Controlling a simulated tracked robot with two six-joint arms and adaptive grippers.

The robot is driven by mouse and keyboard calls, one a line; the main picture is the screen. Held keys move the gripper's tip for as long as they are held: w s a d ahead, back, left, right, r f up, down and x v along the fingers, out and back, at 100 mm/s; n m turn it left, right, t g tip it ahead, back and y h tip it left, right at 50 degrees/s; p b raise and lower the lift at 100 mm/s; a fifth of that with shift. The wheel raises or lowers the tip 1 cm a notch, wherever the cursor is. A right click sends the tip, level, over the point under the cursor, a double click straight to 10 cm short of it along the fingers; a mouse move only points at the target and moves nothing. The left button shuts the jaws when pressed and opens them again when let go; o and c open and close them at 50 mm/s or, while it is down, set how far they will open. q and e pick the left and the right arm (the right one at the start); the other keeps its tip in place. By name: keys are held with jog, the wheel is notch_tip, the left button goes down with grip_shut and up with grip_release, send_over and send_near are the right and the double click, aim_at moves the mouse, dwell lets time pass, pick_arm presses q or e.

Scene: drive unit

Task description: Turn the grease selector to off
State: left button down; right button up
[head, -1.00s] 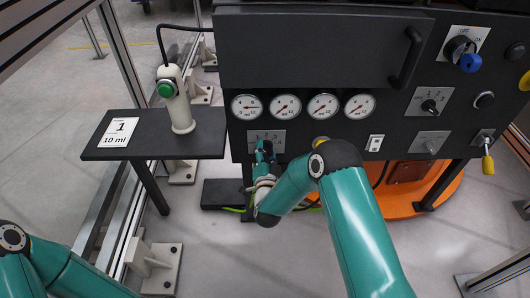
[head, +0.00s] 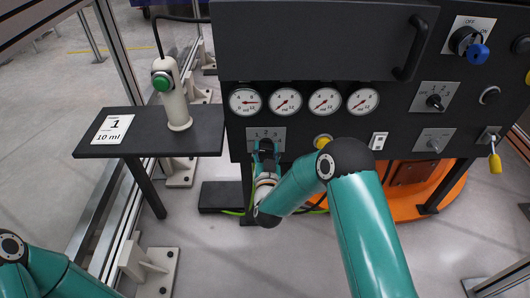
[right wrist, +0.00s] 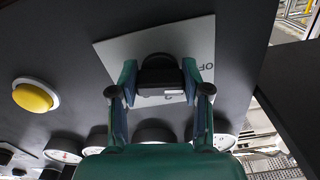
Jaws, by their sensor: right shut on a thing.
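A grey selector plate (head: 279,134) with the numbers 1, 2 and 3 sits below the gauges at the lower left of the black panel. In the right wrist view the plate (right wrist: 112,48) also carries lettering that begins "OF". My right gripper (head: 265,148) is at this plate, its fingers shut on a black selector knob (right wrist: 160,75), one on each side. The gripper partly hides the knob, and I cannot read its exact setting. My left arm shows at the lower left, but its gripper is outside the view.
Several round gauges (head: 286,102) are above the plate. A yellow button (right wrist: 34,96) is beside it. A dark side table (head: 150,143) holds a white dispenser with a green button (head: 162,81).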

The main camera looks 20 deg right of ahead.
jog(key=shift+f, duration=0.1)
dwell(0.4)
jog(key=o, duration=1.2)
jog(key=shift+c, duration=0.2)
jog(key=v, duration=1.2)
